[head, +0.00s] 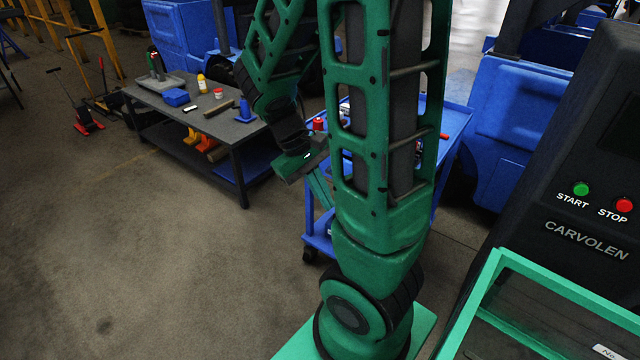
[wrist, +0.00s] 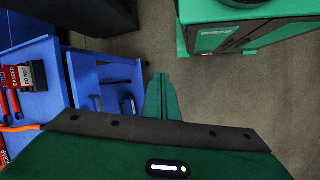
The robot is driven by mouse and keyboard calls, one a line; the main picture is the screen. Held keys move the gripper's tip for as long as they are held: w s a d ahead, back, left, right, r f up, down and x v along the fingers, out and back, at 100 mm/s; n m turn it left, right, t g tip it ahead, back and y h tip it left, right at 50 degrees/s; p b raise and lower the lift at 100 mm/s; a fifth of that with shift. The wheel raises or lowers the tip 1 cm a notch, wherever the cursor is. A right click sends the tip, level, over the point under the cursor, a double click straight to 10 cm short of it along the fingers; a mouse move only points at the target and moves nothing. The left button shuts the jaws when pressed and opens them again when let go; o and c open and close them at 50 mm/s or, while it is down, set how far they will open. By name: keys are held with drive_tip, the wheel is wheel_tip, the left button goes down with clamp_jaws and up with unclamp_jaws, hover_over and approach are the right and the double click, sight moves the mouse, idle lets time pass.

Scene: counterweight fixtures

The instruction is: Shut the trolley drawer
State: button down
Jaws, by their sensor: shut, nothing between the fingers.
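The blue trolley (head: 458,122) stands behind my arm in the head view, which hides much of it. In the wrist view the trolley top (wrist: 30,60) is at the left, with red-handled tools on it. A lower blue tray-like part (wrist: 118,70) extends right from the top and holds dark blue items. I cannot tell whether it is the drawer or a lower shelf. In the head view my gripper (head: 319,187) is at the trolley's left side.
A dark workbench (head: 228,128) with bottles and tools stands to the left. A dark machine with START and STOP buttons (head: 590,210) is at the right. The floor at front left is clear.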

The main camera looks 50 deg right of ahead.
drive_tip(key=w+d+f+n+t+h, duration=0.2)
drive_tip(key=w+f+n+t+h, duration=0.1)
drive_tip(key=w+f+n+h, duration=0.55)
drive_tip(key=w+d+f+n+t+h, duration=0.2)
drive_tip(key=w+f+n+h, duration=0.4)
drive_tip(key=f+n+h, duration=0.5)
drive_tip(key=d+r+n+y, duration=0.1)
drive_tip(key=d+r, duration=0.1)
drive_tip(key=d, duration=0.5)
drive_tip(key=w+d+r+n+y, duration=0.1)
drive_tip(key=d+r, duration=0.1)
drive_tip(key=d, duration=0.5)
drive_tip(key=shift+w+t, duration=0.25)
drive_tip(key=shift+t, duration=0.15)
drive_tip(key=shift+w+d+r, duration=0.1)
drive_tip(key=shift+r, duration=0.05)
